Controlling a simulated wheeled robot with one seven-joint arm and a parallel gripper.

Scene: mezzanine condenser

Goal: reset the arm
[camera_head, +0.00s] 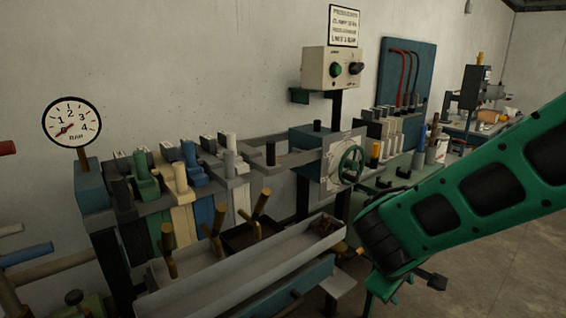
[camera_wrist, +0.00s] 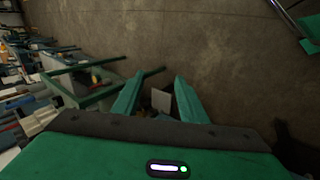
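My green arm (camera_head: 470,195) reaches in from the right edge of the head view and slopes down to the left, in front of the bench's right part. My gripper (camera_wrist: 158,92) shows in the wrist view with its two green fingers apart and nothing held between them. A pale flat piece (camera_wrist: 161,101) shows in the gap, seemingly beyond the fingers. In the head view only part of the gripper shows below the arm's end, near the bottom edge.
A long grey trough (camera_head: 245,268) lies left of my arm's end, close to it. Behind it stand a handwheel (camera_head: 351,164), a switch box (camera_head: 332,68) and a row of coloured plates (camera_head: 180,215). A pressure gauge (camera_head: 71,122) is at left. Bare floor (camera_head: 470,270) lies lower right.

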